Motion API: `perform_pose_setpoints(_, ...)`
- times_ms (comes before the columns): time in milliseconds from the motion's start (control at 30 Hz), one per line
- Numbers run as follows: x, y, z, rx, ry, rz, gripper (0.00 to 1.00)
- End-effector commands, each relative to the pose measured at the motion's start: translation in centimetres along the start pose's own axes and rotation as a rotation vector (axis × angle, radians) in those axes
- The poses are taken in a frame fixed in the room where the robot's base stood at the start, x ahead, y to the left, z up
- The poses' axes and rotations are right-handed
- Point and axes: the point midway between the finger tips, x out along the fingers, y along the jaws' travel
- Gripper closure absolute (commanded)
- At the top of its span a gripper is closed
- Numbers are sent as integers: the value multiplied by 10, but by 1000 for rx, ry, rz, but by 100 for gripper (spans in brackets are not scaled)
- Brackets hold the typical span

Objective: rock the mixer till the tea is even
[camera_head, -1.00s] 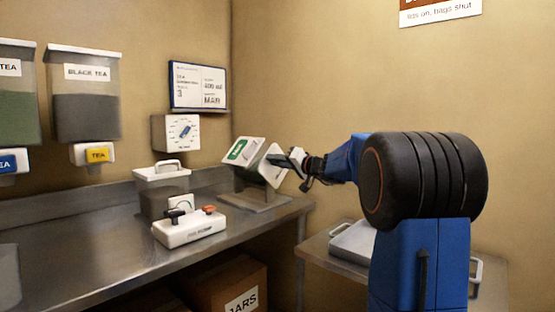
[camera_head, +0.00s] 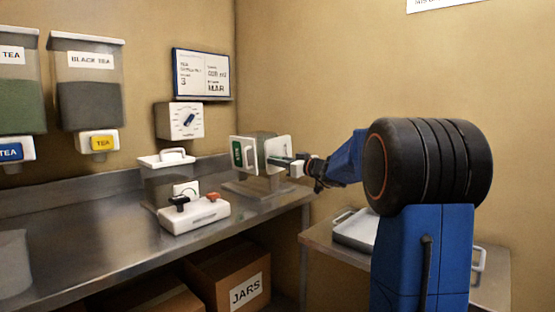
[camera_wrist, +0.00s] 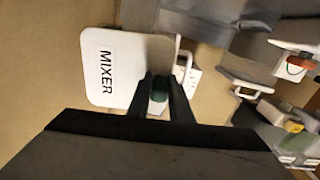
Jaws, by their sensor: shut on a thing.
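The mixer (camera_head: 268,153) is a grey drum with white end plates on a metal stand at the right end of the steel counter. It now stands about level. In the wrist view its white plate (camera_wrist: 104,70) reads MIXER. My gripper (camera_head: 297,166) is at the mixer's right side. In the wrist view my gripper (camera_wrist: 160,92) is shut on a dark green handle (camera_wrist: 160,88) beside the plate. The tea inside the mixer is hidden, so its evenness does not show.
A lidded container (camera_head: 167,178) and a white device with black and red knobs (camera_head: 194,213) stand left of the mixer. Tea dispensers (camera_head: 90,90) hang on the left wall. A tray (camera_head: 355,230) lies on the lower table at right. A JARS box (camera_head: 228,275) is underneath.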

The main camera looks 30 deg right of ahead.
Motion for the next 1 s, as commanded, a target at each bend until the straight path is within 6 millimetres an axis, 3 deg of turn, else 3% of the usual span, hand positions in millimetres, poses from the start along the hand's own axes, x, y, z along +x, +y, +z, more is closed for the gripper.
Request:
perform_pose_setpoints(333, 0, 1, 10, -131, -3, -1, 100)
perform_pose_setpoints(867, 0, 1, 11, -151, -4, -1, 100)
perform_pose_setpoints(900, 0, 2, 11, -151, -4, -1, 74)
perform_pose_setpoints(967, 0, 2, 11, -151, -3, -1, 62)
perform_pose_setpoints(1000, 0, 2, 10, -151, -3, -1, 62)
